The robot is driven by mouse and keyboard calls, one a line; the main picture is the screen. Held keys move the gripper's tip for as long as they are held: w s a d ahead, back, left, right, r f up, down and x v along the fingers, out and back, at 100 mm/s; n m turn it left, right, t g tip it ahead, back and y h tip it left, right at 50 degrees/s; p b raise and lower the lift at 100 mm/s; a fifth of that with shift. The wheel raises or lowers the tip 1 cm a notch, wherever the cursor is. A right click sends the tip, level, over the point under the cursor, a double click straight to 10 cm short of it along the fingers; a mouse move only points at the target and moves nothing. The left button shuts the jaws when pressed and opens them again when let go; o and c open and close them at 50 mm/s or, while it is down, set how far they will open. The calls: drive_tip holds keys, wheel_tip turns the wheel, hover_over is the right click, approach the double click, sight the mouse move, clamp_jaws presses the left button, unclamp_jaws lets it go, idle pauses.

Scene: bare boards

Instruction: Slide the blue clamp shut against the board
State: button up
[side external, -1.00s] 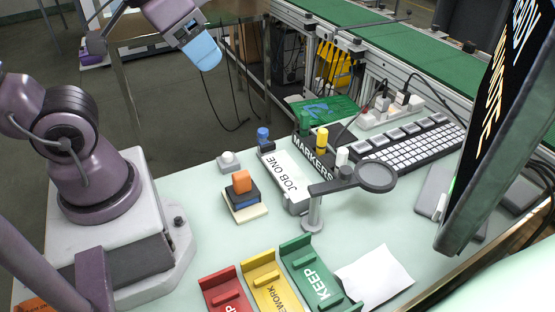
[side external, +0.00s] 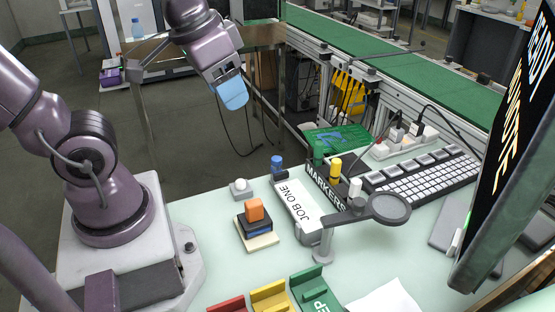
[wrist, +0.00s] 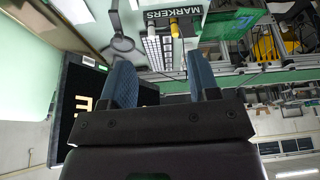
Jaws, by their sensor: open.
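A small blue knob-like piece on a dark base, which looks like the blue clamp (side external: 277,164), stands at the far end of the white JOB ONE board (side external: 289,187) in the side view. I cannot tell whether there is a gap between its base and the board. My gripper (side external: 232,95) hangs in the air well above the bench, up and left of the clamp in the picture. In the wrist view my gripper (wrist: 161,75) has its two blue fingers spread with nothing between them. I cannot make out the clamp in the wrist view.
A black MARKERS holder (side external: 325,187) with green, yellow and white markers stands right of the board. A round-headed stand (side external: 389,208) is in front. A stack topped by an orange block (side external: 254,209) and a white button (side external: 240,187) sit left.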

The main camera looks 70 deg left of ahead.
drive_tip(key=w+a+f+n+g, duration=0.1)
drive_tip(key=w+a+f+g, duration=0.2)
drive_tip(key=w+a+f, duration=0.25)
drive_tip(key=m+g, duration=0.1)
drive_tip(key=m, duration=0.1)
approach(277, 158)
wheel_tip(277, 158, down, 9)
drive_tip(key=shift+s+f, duration=0.1)
